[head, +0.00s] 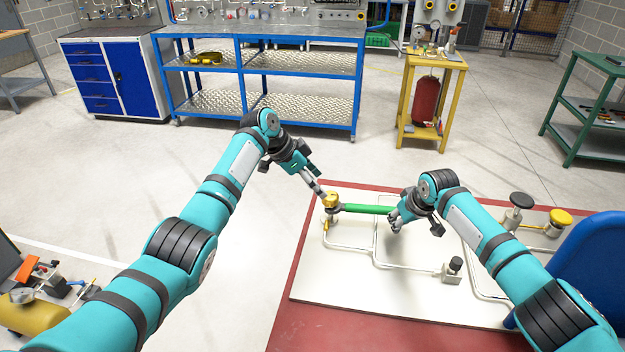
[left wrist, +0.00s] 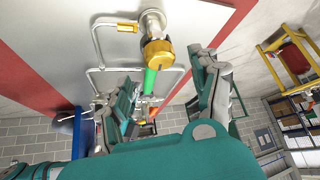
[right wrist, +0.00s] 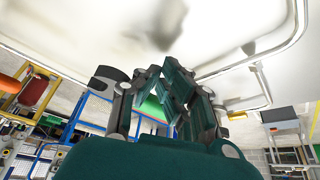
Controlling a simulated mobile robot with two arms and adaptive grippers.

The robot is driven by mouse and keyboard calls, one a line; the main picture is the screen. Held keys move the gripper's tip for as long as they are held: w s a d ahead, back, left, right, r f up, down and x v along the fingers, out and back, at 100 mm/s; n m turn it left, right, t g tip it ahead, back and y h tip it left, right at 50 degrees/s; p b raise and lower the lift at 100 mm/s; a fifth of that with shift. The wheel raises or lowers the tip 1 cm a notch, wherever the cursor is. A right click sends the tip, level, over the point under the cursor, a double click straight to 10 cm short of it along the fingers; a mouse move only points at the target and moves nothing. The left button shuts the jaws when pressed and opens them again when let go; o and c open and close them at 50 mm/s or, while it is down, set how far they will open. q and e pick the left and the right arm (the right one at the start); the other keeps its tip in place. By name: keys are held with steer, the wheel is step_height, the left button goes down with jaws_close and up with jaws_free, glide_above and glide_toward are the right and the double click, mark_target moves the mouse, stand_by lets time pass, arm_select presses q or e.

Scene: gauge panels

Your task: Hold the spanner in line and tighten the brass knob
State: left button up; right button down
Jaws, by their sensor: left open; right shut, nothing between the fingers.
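The brass knob (head: 331,200) sits on a pipe fitting at the panel's far left part; it also shows in the left wrist view (left wrist: 158,52). The green spanner (head: 365,209) extends right from just by the knob, and in the left wrist view its green handle (left wrist: 150,82) runs away behind the knob. My left gripper (head: 318,188) is open, with its fingertips close to the knob from the upper left. My right gripper (head: 394,219) is shut and empty at the spanner's right end. I cannot tell whether it touches the handle, whose far end it hides.
The white panel (head: 340,273) carries bent pipes and lies on a red surface (head: 300,325). A black knob (head: 522,200), a yellow knob (head: 560,217) and a small black-topped valve (head: 454,266) stand on its right. A blue chair-like object (head: 595,265) is at the right edge.

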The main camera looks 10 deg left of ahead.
arm_select(q)
steer(key=shift+s+a+r, duration=0.15)
steer(key=shift+a+r, duration=0.15)
steer(key=shift+r, duration=0.15)
step_height(320, 180, up, 7)
steer(key=p, duration=0.6)
steer(key=shift+f, duration=0.2)
arm_select(e)
step_height(320, 180, up, 7)
